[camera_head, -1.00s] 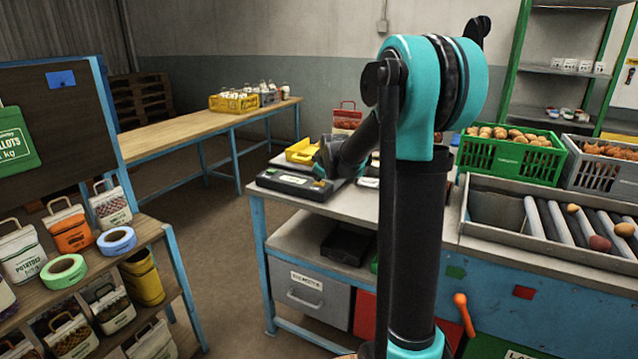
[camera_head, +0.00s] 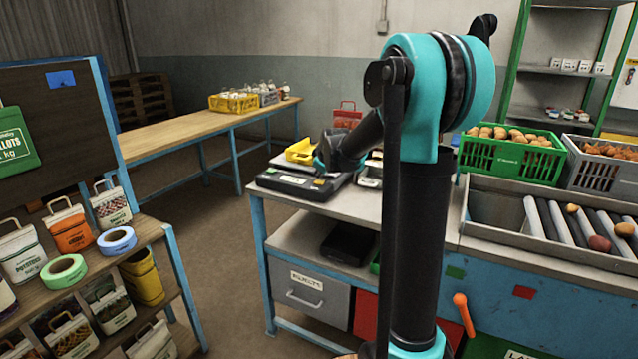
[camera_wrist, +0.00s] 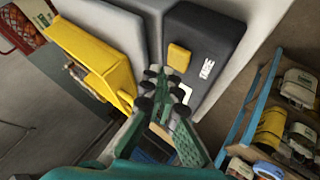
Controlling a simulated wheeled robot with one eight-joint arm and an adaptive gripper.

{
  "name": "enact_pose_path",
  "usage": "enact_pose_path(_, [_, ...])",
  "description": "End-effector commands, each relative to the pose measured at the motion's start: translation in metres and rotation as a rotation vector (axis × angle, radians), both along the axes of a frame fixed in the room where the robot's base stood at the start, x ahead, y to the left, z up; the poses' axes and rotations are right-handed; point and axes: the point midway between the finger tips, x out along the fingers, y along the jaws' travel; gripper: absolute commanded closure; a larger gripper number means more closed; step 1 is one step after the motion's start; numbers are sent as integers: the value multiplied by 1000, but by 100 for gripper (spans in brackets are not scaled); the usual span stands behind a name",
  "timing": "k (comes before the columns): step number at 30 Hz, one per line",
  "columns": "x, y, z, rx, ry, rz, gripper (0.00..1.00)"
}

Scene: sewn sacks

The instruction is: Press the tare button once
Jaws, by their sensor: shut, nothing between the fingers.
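The dark scale (camera_head: 285,184) lies near the left corner of the grey workbench, with a small display on its front. An orange-yellow button (camera_head: 319,182) shows at its right end. My gripper (camera_wrist: 164,88) is shut and empty. Its fingertips appear just short of the button in the wrist view, and the height gap cannot be judged. In the head view my wrist hangs over the scale's back right part and the fingertips are hard to make out.
A red bag (camera_head: 347,115) stands farther back. A green crate (camera_head: 511,152) and a roller tray (camera_head: 500,222) are to the right.

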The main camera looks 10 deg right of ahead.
Motion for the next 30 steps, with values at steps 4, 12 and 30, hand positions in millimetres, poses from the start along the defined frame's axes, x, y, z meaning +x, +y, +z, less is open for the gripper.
enact_pose_path(4, [0,0,1,0,0,0,100])
enact_pose_path(12, [0,0,23,0,0,0,100])
enact_pose_path(30, [0,0,50,0,0,0,100])
